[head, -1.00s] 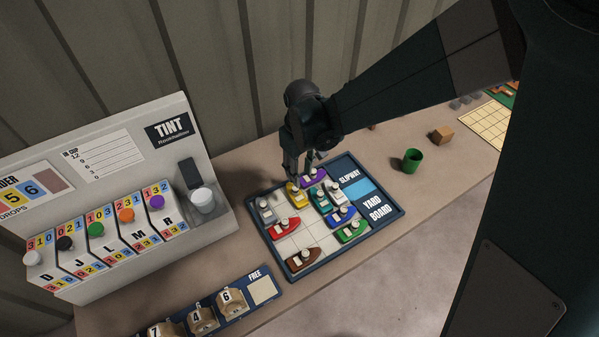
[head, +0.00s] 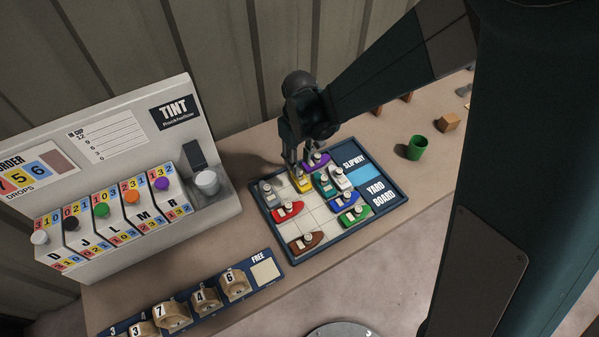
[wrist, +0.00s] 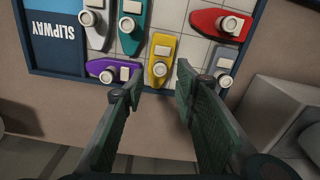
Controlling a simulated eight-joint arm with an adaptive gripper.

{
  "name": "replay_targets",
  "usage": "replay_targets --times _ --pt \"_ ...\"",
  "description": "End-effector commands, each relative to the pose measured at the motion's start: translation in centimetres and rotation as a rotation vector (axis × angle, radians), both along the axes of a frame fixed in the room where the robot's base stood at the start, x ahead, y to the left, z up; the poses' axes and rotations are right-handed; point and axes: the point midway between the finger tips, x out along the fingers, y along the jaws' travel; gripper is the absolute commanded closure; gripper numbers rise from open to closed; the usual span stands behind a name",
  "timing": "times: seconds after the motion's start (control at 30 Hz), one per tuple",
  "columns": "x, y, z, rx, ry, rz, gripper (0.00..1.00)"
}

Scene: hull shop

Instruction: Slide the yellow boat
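The yellow boat (head: 303,185) sits on the yard board (head: 373,221), near its back edge, between the purple boat (head: 317,159) and the grey boat (head: 269,193). My gripper (head: 296,172) is low over the back edge of the board, at the yellow boat. In the wrist view the fingers (wrist: 160,72) are apart, with the near end of the yellow boat (wrist: 162,45) and its round peg in the gap between the tips. I see no clear contact. In the head view the fingers partly hide the boat.
The red boat (head: 285,212), teal boat (head: 323,184), white boat (head: 341,178) and other boats occupy the board. Bare squares (head: 312,212) lie at its middle. The tint machine (head: 130,180) stands left, the green cup (head: 417,148) right, and the numbered rack (head: 262,273) in front.

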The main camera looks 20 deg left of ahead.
Motion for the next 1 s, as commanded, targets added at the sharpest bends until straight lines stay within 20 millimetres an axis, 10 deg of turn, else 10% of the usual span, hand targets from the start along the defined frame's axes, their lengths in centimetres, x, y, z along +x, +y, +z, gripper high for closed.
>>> replay_targets --times 0.53,1.0 --pt "0.0 0.0 -5.4 0.0 0.0 0.0 0.71" --pt "0.0 0.0 -6.4 0.0 0.0 0.0 0.71"
